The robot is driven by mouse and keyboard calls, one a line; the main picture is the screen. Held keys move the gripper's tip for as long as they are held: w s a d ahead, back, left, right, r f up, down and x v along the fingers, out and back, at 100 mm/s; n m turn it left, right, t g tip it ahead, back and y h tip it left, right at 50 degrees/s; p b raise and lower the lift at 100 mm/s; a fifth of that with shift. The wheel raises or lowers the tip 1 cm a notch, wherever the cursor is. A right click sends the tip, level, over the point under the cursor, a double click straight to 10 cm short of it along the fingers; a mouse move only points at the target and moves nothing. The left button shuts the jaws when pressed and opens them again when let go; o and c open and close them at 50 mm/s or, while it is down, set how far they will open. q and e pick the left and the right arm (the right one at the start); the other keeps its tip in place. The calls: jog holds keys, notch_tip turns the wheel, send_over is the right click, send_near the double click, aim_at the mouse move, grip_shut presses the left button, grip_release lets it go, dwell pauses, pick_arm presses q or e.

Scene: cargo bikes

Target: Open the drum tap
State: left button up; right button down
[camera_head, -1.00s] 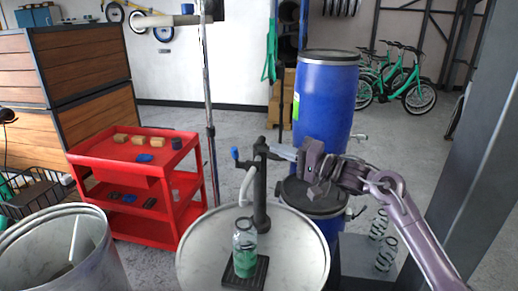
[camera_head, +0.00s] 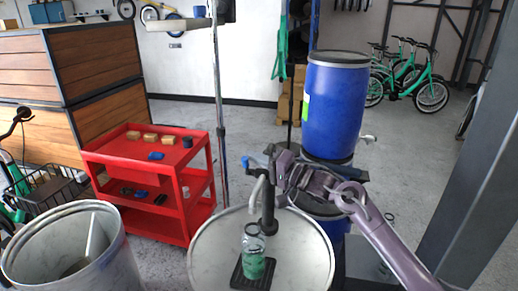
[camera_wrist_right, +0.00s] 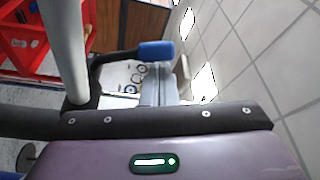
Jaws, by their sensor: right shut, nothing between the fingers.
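The drum tap (camera_head: 268,205) is a dark upright post with a bent grey spout, on the pale drum (camera_head: 307,247). Its lever ends in a blue grip (camera_head: 245,162), pointing left at the top. The blue grip (camera_wrist_right: 157,50) also shows in the right wrist view, on a black lever arm. My right gripper (camera_head: 270,157) is shut and empty at the tap's top, close to the lever. Its grey fingers (camera_wrist_right: 159,88) appear just below the blue grip in the wrist view; I cannot tell whether they touch it. The left gripper is out of view.
A glass jar (camera_head: 253,257) with green liquid stands on a black tray (camera_head: 240,279) below the spout. A red cart (camera_head: 125,158) and an open drum (camera_head: 122,268) are left. A blue drum (camera_head: 335,105) stands behind. A grey pillar (camera_head: 465,190) is right.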

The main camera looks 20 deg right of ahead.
aim_at(247, 166)
jog(key=shift+a+f, duration=0.1)
jog(key=shift+f, duration=0.05)
jog(key=shift+s+a+f+n+b, duration=0.25)
jog(key=shift+s+n+b, duration=0.15)
jog(key=shift+n, duration=0.2)
jog(key=shift+s+a+f+n+y+b, duration=0.2)
jog(key=shift+s+f+n+y+b, duration=0.15)
jog(key=shift+n+b, duration=0.35)
jog(key=shift+s+a+f+n+y+b, duration=0.2)
jog(key=shift+f+n+y+b, duration=0.15)
jog(key=shift+n, duration=0.55)
jog(key=shift+s+n, duration=0.15)
jog(key=shift+n, duration=0.15)
jog(key=shift+s+a+f, duration=0.15)
jog(key=shift+f, duration=0.15)
